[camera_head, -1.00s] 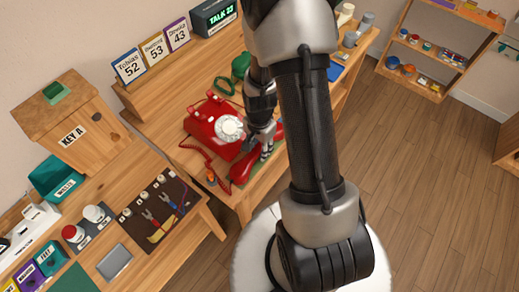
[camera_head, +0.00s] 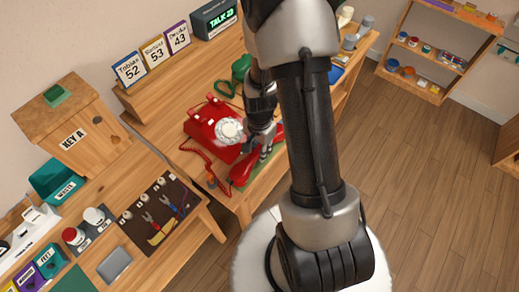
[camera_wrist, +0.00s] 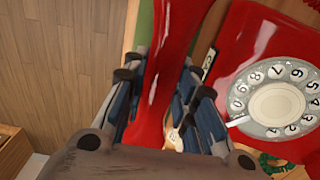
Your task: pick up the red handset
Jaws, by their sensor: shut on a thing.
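The red handset (camera_wrist: 165,60) runs between the two fingers of my gripper (camera_wrist: 160,95) in the wrist view, and the fingers are shut on it. In the head view the handset (camera_head: 243,172) lies beside the red phone, over a green mat, with my gripper (camera_head: 264,145) around its middle. Part of it is hidden behind my gripper and arm. I cannot tell whether it is clear of the mat. The red phone body (camera_head: 208,117) with its white dial stands just left of the gripper; its dial (camera_wrist: 280,98) is at the right in the wrist view.
A green phone (camera_head: 238,68) stands behind the red one. A coiled red cord (camera_head: 198,158) hangs at the red phone's left. Number cards (camera_head: 155,52) stand at the back. A tool mat (camera_head: 160,207) lies at lower left. Open floor (camera_head: 430,190) is at the right.

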